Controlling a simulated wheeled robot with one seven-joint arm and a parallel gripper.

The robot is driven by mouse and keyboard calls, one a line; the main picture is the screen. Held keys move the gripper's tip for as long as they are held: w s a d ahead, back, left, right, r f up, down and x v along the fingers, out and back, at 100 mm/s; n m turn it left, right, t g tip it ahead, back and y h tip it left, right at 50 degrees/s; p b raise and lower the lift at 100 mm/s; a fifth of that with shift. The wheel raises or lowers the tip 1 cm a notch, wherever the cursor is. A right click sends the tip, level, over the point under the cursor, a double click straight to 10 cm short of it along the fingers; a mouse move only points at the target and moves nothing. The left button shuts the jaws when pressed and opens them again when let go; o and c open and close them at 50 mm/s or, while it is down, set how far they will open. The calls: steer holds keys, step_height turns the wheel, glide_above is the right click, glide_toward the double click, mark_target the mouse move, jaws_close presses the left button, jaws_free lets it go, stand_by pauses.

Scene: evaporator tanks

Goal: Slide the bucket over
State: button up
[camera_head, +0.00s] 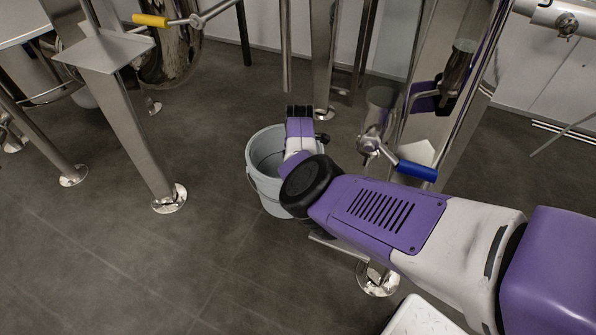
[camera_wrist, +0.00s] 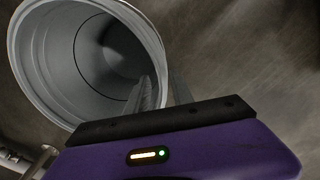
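The light grey bucket (camera_head: 264,178) stands on the dark floor in the head view, below the end of my arm. Its open top faces up, and my arm hides its right side. In the wrist view the bucket (camera_wrist: 52,62) fills the upper left, with its inside showing. My gripper (camera_wrist: 164,78) is at the bucket's rim. One finger is inside the bucket and the other outside, close together with the wall between them. The lower rim is partly hidden behind the gripper's body. In the head view my fingers are hidden.
A steel leg with a round foot (camera_head: 168,198) stands left of the bucket. Other steel legs stand behind it (camera_head: 322,60) and at right, near a blue-handled valve (camera_head: 416,170). A white object (camera_head: 425,318) is at the bottom edge. Floor at the lower left is clear.

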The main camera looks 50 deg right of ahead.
step_height(320, 180, down, 6)
steer(key=b, duration=0.4)
steer(key=shift+w+f, duration=0.15)
steer(key=shift+f, duration=0.1)
jaws_close()
stand_by(1.2)
